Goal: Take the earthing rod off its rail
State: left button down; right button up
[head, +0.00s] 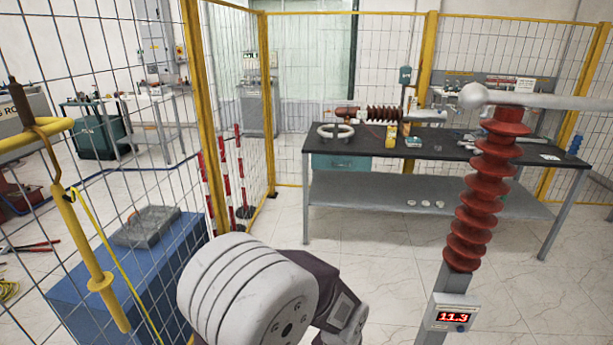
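The earthing rod (86,245) is a yellow rod at the left of the head view, hanging at a slant with a round yellow collar low on it. A brown hook-like piece (42,135) runs from its top up over the yellow rail (22,140). A yellow cable (105,245) leaves the rod near its top and runs down to the right. One of my arms, a white rounded link with a dark link, fills the lower middle, clear of the rod. Neither gripper's fingers show.
A yellow-framed mesh fence (196,90) stands behind the rod, with a blue cabinet (75,295) beyond it. A red ribbed insulator (475,200) with a display reading 11.3 (453,316) stands at right. A black-topped workbench (345,149) stands behind; floor before it is clear.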

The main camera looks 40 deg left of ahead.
aim_at(101, 282)
jog(key=u, duration=2.9)
jog(key=i+u, duration=0.25)
jog(key=u, duration=0.25)
jog(key=i+u, duration=0.25)
jog(key=u, duration=0.2)
